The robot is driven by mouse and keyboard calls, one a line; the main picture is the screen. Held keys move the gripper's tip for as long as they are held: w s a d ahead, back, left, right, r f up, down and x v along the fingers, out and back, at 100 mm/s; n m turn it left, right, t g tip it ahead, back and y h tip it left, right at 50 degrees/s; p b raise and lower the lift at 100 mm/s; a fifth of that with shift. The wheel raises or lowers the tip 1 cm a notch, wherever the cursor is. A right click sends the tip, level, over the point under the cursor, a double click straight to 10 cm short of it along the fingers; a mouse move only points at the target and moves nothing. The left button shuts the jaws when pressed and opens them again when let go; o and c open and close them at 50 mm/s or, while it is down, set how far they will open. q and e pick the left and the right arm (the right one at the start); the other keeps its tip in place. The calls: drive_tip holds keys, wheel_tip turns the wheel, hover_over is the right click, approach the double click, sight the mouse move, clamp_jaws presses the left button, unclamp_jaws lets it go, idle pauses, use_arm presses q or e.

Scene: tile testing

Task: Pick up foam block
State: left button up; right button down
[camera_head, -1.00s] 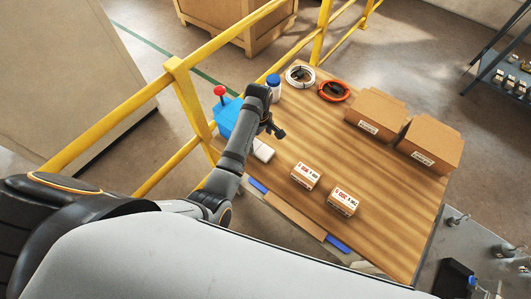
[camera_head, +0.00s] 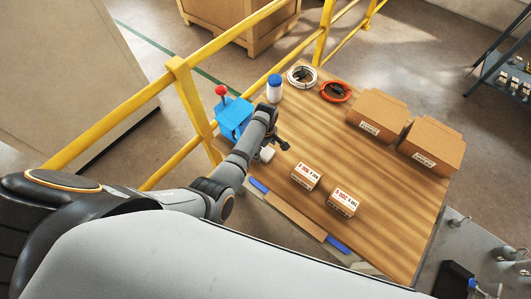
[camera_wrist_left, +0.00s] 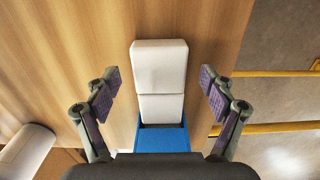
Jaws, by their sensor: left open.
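A white block (camera_head: 267,154), which looks like the foam block, lies on the wooden table beside a blue device (camera_head: 234,117) with a red knob. My arm partly hides it in the head view. In the left wrist view, the white block (camera_wrist_left: 160,65) lies centred, with a seam and a second white part (camera_wrist_left: 161,108) below it, against the blue device (camera_wrist_left: 165,139). My left gripper (camera_head: 280,144) is over the block in the head view. In the left wrist view my left gripper (camera_wrist_left: 158,84) is open, its fingers on either side of the white parts with gaps, not touching them.
A white bottle with a blue cap (camera_head: 274,88), a white coil (camera_head: 301,76) and an orange coil (camera_head: 335,91) are at the back. Two small labelled boxes (camera_head: 306,176) (camera_head: 344,202) and two larger cartons (camera_head: 378,116) (camera_head: 432,145) stand rightward. A yellow railing (camera_head: 190,100) runs along the left.

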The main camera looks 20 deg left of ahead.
use_arm(q)
drive_tip(key=shift+f, duration=0.55)
drive_tip(key=shift+c, duration=0.4)
drive_tip(key=c, duration=0.8)
drive_tip(key=shift+o, duration=0.2)
drive_tip(key=shift+r, duration=0.2)
